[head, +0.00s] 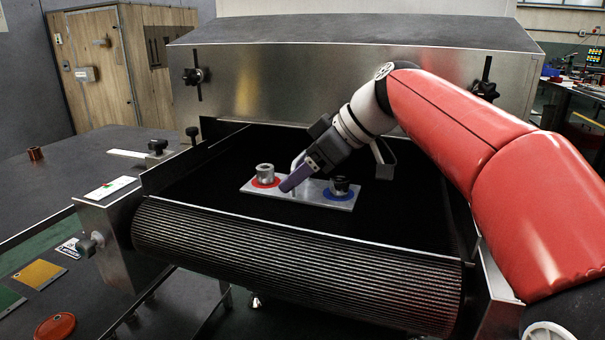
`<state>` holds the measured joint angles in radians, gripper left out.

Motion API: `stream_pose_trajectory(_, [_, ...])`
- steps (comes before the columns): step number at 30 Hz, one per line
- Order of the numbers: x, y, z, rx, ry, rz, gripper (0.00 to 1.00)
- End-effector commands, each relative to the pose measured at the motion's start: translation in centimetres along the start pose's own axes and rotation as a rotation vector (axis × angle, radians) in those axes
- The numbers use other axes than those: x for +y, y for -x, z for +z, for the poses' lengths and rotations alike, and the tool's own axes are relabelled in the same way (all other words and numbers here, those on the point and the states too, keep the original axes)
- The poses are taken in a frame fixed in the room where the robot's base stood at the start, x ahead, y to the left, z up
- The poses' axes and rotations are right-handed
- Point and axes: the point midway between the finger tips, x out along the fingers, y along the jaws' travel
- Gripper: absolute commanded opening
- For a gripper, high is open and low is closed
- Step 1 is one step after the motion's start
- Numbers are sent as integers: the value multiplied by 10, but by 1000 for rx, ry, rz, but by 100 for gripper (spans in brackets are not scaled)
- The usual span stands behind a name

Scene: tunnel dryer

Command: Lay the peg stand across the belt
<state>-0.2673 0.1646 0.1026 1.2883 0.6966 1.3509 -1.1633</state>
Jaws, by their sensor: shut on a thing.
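The peg stand (313,194) is a flat silver plate with a red disc (257,183) at its left end and a blue disc (339,196) at its right end. A silver ring-shaped part (265,171) stands on the red disc and a darker one (340,184) on the blue disc. My gripper (291,182) is shut on the stand between the discs, and its purple-grey finger hides part of the middle. The plate's long side runs roughly left to right over the black belt (205,205). I cannot tell whether its underside touches the belt.
A low side rail (165,175) edges the belt on the left. The steel dryer hood (300,85) stands behind it, with a dark opening below. A bent metal bracket (385,160) is right of my gripper. Belt in front of the stand is clear.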

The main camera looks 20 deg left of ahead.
Motion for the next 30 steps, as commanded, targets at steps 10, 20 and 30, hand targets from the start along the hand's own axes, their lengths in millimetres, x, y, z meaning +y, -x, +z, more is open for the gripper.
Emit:
stream_pose_trajectory(10, [0,-1,1,3,2,2,28])
stream_pose_trajectory(20, [0,-2,1,0,1,0,91])
stream_pose_trajectory(30, [1,22,-1,2,0,4,91])
